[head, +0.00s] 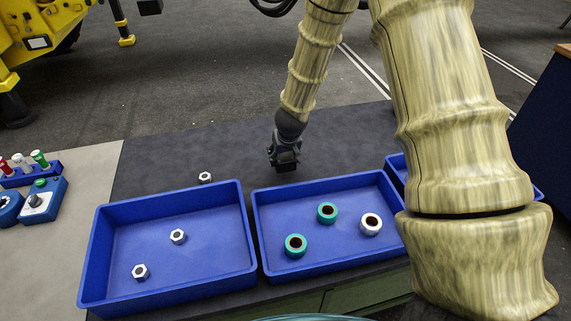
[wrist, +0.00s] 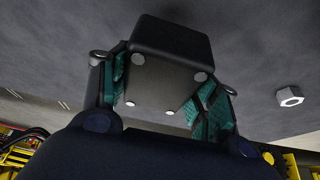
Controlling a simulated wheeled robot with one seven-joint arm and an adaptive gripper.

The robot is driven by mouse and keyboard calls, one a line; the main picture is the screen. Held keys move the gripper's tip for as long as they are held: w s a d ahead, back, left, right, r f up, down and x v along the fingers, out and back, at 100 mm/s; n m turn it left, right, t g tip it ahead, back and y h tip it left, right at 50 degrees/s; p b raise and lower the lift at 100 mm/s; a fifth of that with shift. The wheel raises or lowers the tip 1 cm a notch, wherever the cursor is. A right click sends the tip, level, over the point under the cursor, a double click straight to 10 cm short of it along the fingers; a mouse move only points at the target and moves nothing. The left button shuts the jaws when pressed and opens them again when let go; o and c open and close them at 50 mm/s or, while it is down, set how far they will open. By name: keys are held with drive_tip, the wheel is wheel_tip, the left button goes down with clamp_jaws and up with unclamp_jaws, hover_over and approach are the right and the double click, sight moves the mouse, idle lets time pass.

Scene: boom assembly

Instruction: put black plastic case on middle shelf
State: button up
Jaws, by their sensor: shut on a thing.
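My gripper (head: 285,156) hangs over the dark mat behind the two blue trays. In the wrist view, its teal-padded fingers (wrist: 165,90) stand on both sides of a black plastic case (wrist: 165,65) and are shut on it. The case is a dark rounded block, and several pale round dots show on its face. In the head view the case is small and hard to tell from the dark gripper. No middle shelf can be made out in either view.
A left blue tray (head: 101,245) holds two hex nuts. A middle blue tray (head: 262,225) holds two green rings and a silver one. A loose nut (head: 205,178) lies on the dark mat (head: 150,170). A blue panel (head: 545,130) stands at right. My arm hides part of the right side.

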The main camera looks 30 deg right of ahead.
drive_tip(key=shift+f+p, duration=0.3)
drive_tip(key=shift+f, duration=1.8)
drive_tip(key=shift+f, duration=0.1)
drive_tip(key=o, duration=1.1)
drive_tip(key=shift+o, duration=0.2)
